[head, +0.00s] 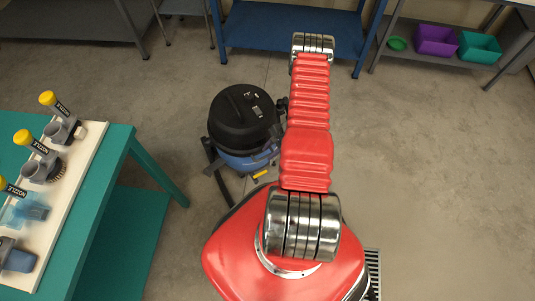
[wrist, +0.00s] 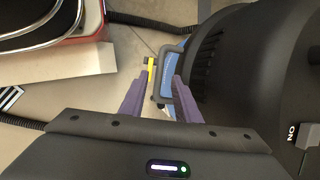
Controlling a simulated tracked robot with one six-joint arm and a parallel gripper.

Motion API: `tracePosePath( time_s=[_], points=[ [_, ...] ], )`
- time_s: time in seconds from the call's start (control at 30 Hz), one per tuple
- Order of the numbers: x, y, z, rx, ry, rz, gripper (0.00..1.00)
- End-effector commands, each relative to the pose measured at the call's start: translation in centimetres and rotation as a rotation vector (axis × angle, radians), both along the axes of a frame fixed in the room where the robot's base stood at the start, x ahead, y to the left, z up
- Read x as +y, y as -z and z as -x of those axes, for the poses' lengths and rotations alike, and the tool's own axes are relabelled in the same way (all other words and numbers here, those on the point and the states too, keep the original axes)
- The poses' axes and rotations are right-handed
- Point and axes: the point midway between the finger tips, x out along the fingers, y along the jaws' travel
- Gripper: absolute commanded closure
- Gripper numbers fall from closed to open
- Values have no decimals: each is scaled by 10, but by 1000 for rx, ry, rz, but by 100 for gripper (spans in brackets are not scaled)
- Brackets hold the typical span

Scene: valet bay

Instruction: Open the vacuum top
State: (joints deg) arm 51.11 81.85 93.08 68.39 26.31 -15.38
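The vacuum's black domed top (head: 240,115) sits on its blue body (head: 243,162) on the floor, left of my red arm, and looks seated. In the wrist view the black top (wrist: 235,80) fills the right side, with a strip of blue body (wrist: 168,58) beside it. My gripper (wrist: 158,82) has two purple fingers, apart and empty. A grey loop-shaped latch (wrist: 163,98) and a yellow piece (wrist: 151,72) show between and just beyond the fingertips. I cannot tell whether the fingers touch them. In the head view the gripper is hidden.
A teal table (head: 122,150) at the left holds a white board (head: 75,175) with several nozzles. A blue bench (head: 290,30) and a shelf with purple (head: 436,40) and teal (head: 479,47) bins stand at the back. The floor at right is clear. A dark hose (wrist: 150,22) crosses the wrist view.

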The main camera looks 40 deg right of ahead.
Motion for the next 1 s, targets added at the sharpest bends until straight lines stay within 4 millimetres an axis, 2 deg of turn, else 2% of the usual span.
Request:
tracePosePath(
  time_s=[0.23,0.63,1.0],
  points=[
    [8,23,-7,1,0,0,70],
    [10,28,-8,0,1,0,70],
    [10,27,-8,-1,1,0,96]
  ],
)
